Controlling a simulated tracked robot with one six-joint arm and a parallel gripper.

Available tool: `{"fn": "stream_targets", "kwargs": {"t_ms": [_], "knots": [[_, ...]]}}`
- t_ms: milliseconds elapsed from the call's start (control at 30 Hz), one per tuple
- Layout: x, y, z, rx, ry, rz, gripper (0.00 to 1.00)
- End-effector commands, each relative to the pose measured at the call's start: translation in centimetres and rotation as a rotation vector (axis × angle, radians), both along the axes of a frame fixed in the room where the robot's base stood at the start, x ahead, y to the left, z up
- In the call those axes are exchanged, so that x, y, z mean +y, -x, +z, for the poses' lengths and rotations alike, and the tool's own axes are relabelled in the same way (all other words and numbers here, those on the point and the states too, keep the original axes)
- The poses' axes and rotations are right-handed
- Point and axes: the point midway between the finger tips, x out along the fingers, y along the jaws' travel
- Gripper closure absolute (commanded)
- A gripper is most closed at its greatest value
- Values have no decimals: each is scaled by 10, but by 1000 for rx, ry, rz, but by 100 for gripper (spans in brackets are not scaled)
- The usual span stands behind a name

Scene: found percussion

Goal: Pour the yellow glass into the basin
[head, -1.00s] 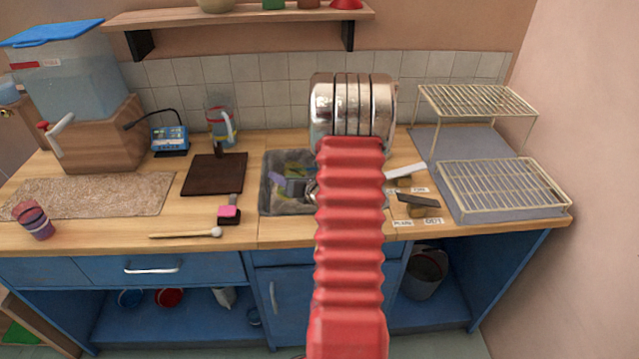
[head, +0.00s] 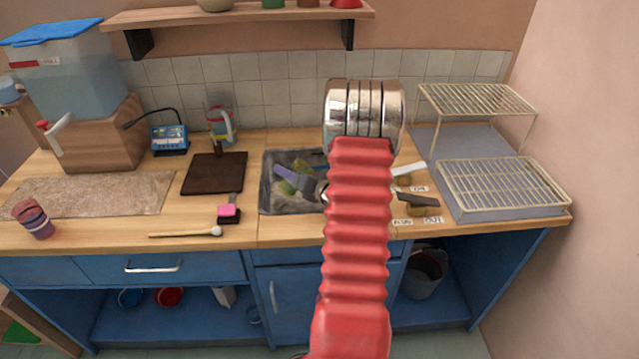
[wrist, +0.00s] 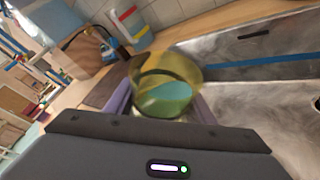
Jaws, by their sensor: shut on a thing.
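The yellow glass (wrist: 165,72) is see-through and shows in the wrist view between the purple finger pads of my gripper (wrist: 160,104). Its round mouth faces the camera, and a teal patch shows inside it, maybe liquid. My gripper is shut on the glass. The basin (wrist: 265,65) is a metal sink to the right of the glass in the wrist view. In the head view my gripper (head: 290,179) is over the left part of the basin (head: 268,203). My red arm hides the basin's right part, and the glass is hard to make out there.
A dark board (head: 213,174) and a pink-headed tool (head: 229,212) lie left of the basin. A jug (head: 220,122) stands behind them. Handled tools (head: 418,200) and a wire rack (head: 503,188) are at the right. A beater (head: 187,234) lies at the front edge.

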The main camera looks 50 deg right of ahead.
Motion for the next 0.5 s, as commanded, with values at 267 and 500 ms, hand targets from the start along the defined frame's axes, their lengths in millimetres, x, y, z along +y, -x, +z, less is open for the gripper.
{"fn": "stream_targets", "kwargs": {"t_ms": [267,500], "knots": [[-1,0,3,-20,-31,0,84],[-1,0,5,-36,-59,0,84]]}}
